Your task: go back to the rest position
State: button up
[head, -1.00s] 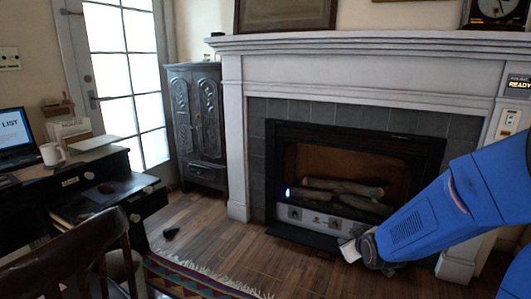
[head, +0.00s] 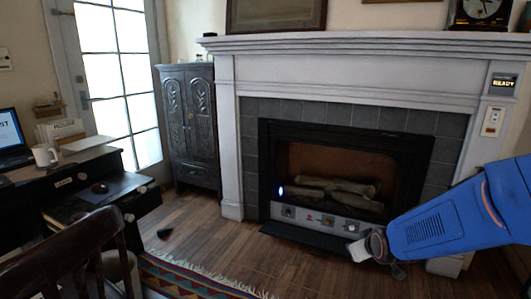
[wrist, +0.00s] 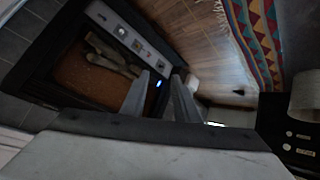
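My gripper (head: 366,247) is at the end of my blue arm, low in front of the fireplace's right lower part in the head view. In the wrist view its two grey fingers (wrist: 158,98) stand apart with a gap between them. I see nothing held between them. The fingertips are small and partly unclear in the head view.
A fireplace (head: 340,210) with logs and a small blue flame stands close beyond my gripper. A black desk (head: 75,172) with a white mug (head: 45,155) and a chair (head: 70,255) are at left. A patterned rug (head: 185,280) and a small dark object (head: 165,233) lie on the wooden floor.

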jog(key=s+r+m+g, duration=0.2)
jog(key=s+r, duration=0.2)
jog(key=s, duration=1.1)
jog(key=s+a+r+m+g, duration=0.1)
jog(key=s+r, duration=0.4)
jog(key=s, duration=1)
jog(key=shift+r+m+g, duration=0.15)
jog(key=shift+m+g, duration=0.35)
jog(key=shift+g, duration=0.5)
